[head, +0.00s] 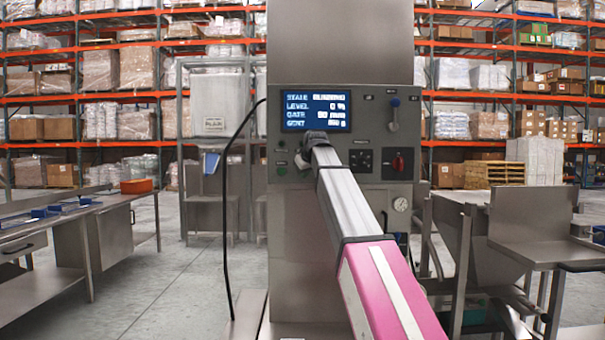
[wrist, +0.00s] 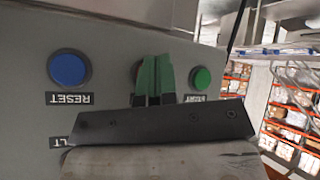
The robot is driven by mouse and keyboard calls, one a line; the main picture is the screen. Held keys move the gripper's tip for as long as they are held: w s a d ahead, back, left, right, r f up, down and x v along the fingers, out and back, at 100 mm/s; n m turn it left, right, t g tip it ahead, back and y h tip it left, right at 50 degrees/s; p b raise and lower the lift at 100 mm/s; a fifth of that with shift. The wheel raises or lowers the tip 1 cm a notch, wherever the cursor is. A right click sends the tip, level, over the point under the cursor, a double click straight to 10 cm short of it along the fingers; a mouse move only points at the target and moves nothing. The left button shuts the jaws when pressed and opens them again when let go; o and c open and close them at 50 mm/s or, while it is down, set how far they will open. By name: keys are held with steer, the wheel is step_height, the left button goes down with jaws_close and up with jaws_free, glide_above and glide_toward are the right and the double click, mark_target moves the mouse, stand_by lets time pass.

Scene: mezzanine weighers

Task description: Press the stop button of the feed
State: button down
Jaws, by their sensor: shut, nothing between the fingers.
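The grey control panel (head: 345,107) stands ahead of my arm; its screen (head: 316,110) seems to read STATE RUNNING. In the wrist view, turned upside down, a blue RESET button (wrist: 69,69) is at left and a green button (wrist: 200,78) at right, its label partly covered. My gripper (wrist: 155,65) is shut and empty, its green fingers in front of the panel between these two buttons. A sliver of a dark round part (wrist: 134,72) shows behind the fingers; the rest and any label are hidden. I cannot tell whether the fingertips touch it.
Steel tables (head: 70,215) stand left and a steel hopper (head: 535,215) right.

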steer(key=shift+w, duration=0.1)
steer(key=shift+w, duration=0.35)
steer(key=shift+w, duration=0.4)
stand_by(0.7)
stand_by(0.4)
steer(key=shift+s, duration=0.85)
steer(key=shift+s+a, duration=0.1)
steer(key=shift+s, duration=2.4)
